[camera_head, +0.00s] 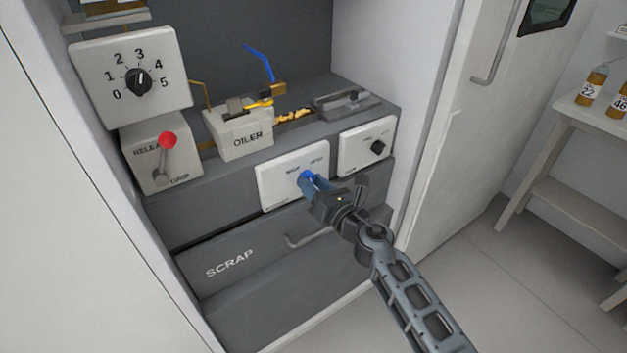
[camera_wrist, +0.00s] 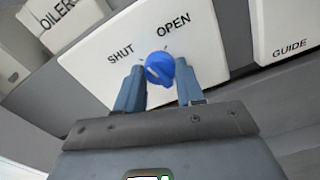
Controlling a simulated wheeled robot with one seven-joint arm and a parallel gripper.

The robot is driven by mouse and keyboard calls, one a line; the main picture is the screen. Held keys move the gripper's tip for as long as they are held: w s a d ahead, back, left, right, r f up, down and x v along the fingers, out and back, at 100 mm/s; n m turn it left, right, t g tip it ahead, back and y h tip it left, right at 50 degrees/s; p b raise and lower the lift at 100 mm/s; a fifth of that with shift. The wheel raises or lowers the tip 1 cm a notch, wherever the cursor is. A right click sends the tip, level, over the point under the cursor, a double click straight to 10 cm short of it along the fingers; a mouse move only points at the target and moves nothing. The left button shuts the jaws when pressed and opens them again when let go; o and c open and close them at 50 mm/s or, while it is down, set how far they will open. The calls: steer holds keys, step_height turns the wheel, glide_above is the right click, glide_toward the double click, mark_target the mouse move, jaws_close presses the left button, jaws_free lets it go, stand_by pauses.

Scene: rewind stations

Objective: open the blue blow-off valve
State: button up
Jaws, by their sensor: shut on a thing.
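A round blue knob (camera_wrist: 160,68) sits on a white panel (camera_wrist: 90,58) marked SHUT on the left and OPEN on the right in the wrist view. The knob also shows in the head view as a small blue spot (camera_head: 306,175) on the white panel (camera_head: 272,185). My gripper (camera_wrist: 160,80) has one finger on each side of the knob and is shut on it. Which mark the knob points to is too small to tell. The panel's lower edge is partly hidden by my gripper.
A panel with a black knob (camera_head: 376,147) is close on the right. The SCRAP drawer (camera_head: 230,263) with its handle lies below. The OILER box (camera_head: 245,137), a blue curved piece (camera_head: 262,62) and a red-knobbed lever (camera_head: 167,142) are above and left. Open floor lies right.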

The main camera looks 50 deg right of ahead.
steer(key=m+p, duration=0.4)
steer(key=m, duration=0.7)
steer(key=shift+m, duration=0.3)
stand_by(0.3)
steer(key=o, duration=1)
steer(key=shift+o, duration=0.2)
steer(key=b+v, duration=0.1)
steer(key=v, duration=0.6)
steer(key=shift+s, duration=0.4)
steer(key=shift+a, duration=0.2)
